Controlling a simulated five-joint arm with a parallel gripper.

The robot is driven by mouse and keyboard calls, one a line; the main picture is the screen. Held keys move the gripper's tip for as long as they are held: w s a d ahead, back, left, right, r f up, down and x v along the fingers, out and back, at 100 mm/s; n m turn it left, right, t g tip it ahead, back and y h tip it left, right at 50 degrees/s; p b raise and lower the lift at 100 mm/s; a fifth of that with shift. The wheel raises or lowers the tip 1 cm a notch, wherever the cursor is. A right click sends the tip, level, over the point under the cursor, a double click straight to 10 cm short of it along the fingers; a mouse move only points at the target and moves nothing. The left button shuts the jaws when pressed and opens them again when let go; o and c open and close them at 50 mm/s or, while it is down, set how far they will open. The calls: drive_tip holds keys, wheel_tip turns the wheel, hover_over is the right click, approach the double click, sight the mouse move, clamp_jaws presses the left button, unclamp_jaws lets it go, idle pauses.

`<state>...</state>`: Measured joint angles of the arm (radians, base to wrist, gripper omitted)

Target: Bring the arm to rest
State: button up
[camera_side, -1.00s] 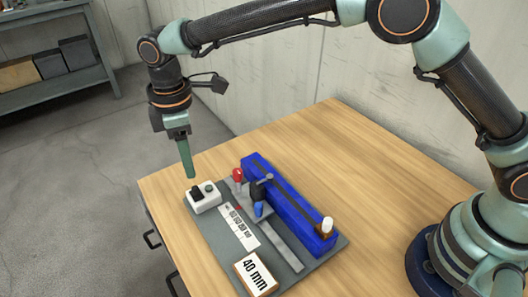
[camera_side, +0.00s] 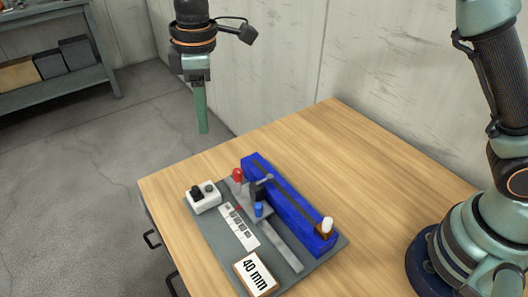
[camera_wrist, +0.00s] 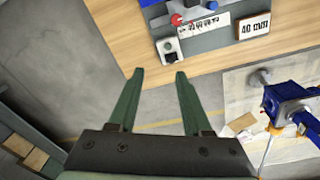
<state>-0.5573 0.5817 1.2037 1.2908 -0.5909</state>
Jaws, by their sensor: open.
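My gripper (camera_side: 203,130) hangs in the air beyond the far left part of the table, above the level of the tabletop, with its fingers pointing down. In the wrist view its two green fingers (camera_wrist: 158,75) stand apart with nothing between them. The jack fixture sits on a grey base plate (camera_side: 283,240) on the table. It has a long blue body (camera_side: 290,205), a red knob (camera_side: 238,174), a blue-tipped part (camera_side: 258,209) and a white scale strip (camera_side: 238,228). A white switch box (camera_side: 203,197) stands at the plate's left corner. My gripper touches none of these.
A "40 mm" sign (camera_side: 256,274) stands at the plate's front. The wooden table (camera_side: 370,170) is bare behind and right of the fixture. A wall is behind it. A shelf (camera_side: 55,60) stands at the far left. The wrist view also shows a blue device (camera_wrist: 290,105) on another surface.

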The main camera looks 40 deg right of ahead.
drive_tip(key=s+d+r+m+t, duration=0.1)
drive_tip(key=s+d+r+m, duration=0.25)
drive_tip(key=d, duration=0.55)
drive_tip(key=s+d+r+m+t, duration=0.2)
drive_tip(key=d+r+m, duration=0.2)
drive_tip(key=d, duration=0.4)
drive_tip(key=s+d+f+m+t, duration=0.1)
drive_tip(key=s+d+m, duration=0.1)
drive_tip(key=s+d, duration=0.3)
drive_tip(key=s+d+f+m+t, duration=0.1)
drive_tip(key=s+d+f+m, duration=0.1)
drive_tip(key=s+d+m, duration=0.1)
drive_tip(key=shift+s+d+f+m, duration=0.35)
drive_tip(key=shift+s+d, duration=0.55)
drive_tip(key=shift+d, duration=0.25)
